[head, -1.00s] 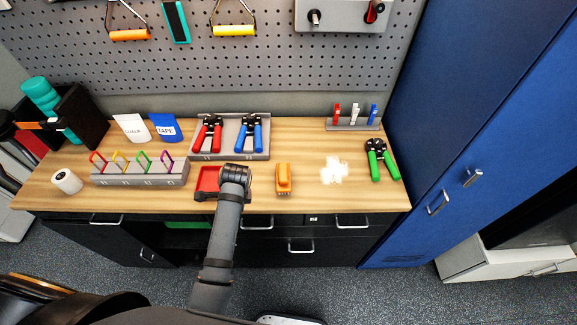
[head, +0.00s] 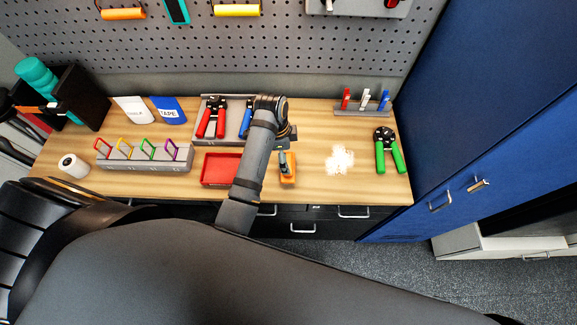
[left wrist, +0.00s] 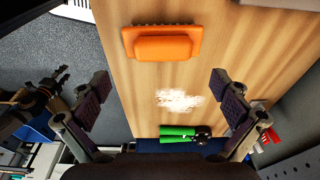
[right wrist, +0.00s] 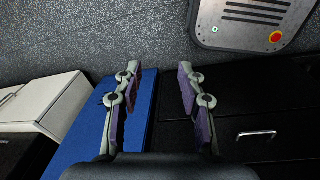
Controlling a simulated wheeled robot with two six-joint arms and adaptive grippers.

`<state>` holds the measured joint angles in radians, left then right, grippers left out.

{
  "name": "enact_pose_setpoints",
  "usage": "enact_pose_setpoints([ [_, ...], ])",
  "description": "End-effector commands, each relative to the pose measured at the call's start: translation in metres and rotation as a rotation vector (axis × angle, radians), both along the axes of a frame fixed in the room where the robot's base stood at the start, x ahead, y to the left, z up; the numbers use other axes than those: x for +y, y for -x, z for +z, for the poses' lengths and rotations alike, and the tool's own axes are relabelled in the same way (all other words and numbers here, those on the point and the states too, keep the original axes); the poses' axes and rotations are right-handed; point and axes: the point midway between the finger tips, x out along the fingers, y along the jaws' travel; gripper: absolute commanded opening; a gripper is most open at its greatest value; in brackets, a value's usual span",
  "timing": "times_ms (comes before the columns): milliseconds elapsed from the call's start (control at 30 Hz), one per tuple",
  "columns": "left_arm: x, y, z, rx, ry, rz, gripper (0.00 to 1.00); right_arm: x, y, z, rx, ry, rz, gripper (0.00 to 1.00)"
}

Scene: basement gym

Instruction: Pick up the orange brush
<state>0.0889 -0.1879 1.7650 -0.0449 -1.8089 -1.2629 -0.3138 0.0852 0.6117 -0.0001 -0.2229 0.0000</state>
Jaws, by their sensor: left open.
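The orange brush (head: 289,179) lies on the wooden workbench, right of the red tray. It also shows at the top of the left wrist view (left wrist: 165,44), back up and bristles at its edge. My left gripper (head: 284,150) hangs over the bench by the brush and partly covers it in the head view. In the left wrist view my left gripper (left wrist: 158,85) has its fingers wide apart with nothing between them; the brush lies beyond the fingertips. My right gripper (right wrist: 159,70) is open and empty, away from the bench, with dark floor and a blue cabinet below it.
A white powder patch (head: 340,159) and green-handled grips (head: 388,155) lie right of the brush. A red tray (head: 219,182) is left of it. A grey tray (head: 204,137) with red and blue grips stands behind. A blue cabinet (head: 480,110) bounds the right.

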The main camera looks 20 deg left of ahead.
Motion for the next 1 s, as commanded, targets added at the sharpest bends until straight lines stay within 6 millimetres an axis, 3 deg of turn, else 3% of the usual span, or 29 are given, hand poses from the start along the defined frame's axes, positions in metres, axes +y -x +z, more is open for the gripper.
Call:
enact_pose_setpoints([
  [167, 0.0, 0.0, -0.007, 0.001, -0.001, 0.0, 1.0, 0.0, -0.01, 0.001, -0.015, 0.001, 0.0, 0.4],
  [333, 0.0, 0.0, -0.036, 0.002, -0.002, 0.0, 1.0, 0.002, -0.026, 0.002, -0.04, -0.002, 0.001, 0.4],
  [500, -0.003, -0.001, -0.053, -0.002, -0.002, 0.0, 1.0, 0.005, -0.022, 0.001, -0.034, -0.007, -0.001, 0.4],
  [700, -0.003, -0.001, -0.054, -0.002, -0.002, 0.0, 1.0, 0.008, -0.014, 0.001, -0.022, -0.01, -0.003, 0.4],
  [1000, -0.003, -0.001, -0.053, -0.002, -0.002, 0.0, 0.59, 0.008, -0.014, 0.001, -0.022, -0.009, -0.003, 0.4],
])
